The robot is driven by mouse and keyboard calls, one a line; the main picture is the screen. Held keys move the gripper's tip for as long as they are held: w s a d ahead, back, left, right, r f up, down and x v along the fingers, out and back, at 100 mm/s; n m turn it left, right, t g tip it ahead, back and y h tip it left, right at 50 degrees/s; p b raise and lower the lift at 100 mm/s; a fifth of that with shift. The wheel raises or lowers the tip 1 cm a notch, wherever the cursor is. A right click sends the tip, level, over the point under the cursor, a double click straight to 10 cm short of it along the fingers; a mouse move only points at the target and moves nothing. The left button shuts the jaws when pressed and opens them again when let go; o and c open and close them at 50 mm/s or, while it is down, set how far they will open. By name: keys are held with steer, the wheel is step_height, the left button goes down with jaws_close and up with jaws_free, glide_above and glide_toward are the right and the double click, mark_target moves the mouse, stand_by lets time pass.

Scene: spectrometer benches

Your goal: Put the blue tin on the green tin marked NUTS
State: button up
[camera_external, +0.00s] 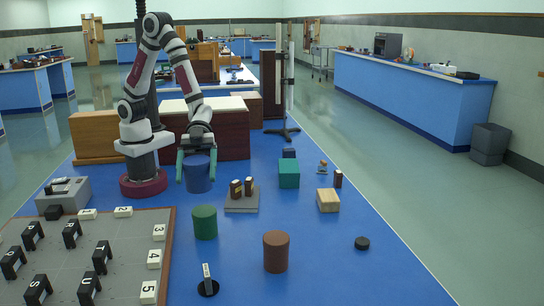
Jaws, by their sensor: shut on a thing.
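A blue tin (198,178) stands upright between the two fingers of my gripper (197,168), which is shut on its sides. I cannot tell whether the tin rests on the blue bench top or is slightly above it. A plain green tin (205,223) stands upright on the bench, nearer the camera and slightly right of the blue tin, apart from it. No lettering is readable on the green tin from here, and its top looks empty.
A brown tin (276,252) stands front right of the green tin. A grey base with small dark blocks (242,202) is close to the right of my gripper. A grey board (100,265) with lettered and numbered blocks fills the front left. The bench's right front is mostly clear.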

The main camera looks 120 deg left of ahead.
mark_target(196, 184)
steer(key=s+d+r+m+g+h, duration=0.2)
steer(key=s+d+m+g, duration=0.3)
steer(key=s, duration=0.6)
steer(key=shift+n+t, duration=0.5)
steer(key=shift+n, duration=0.3)
steer(key=w+a+f, duration=0.3)
steer(key=w, duration=0.1)
steer(key=w+a+f, duration=0.3)
steer(key=a+f, duration=0.1)
steer(key=shift+w+a, duration=0.25)
steer(key=shift+w, duration=0.15)
steer(key=shift+f, duration=1.85)
steer(key=o, duration=1.3)
steer(key=shift+f, duration=0.15)
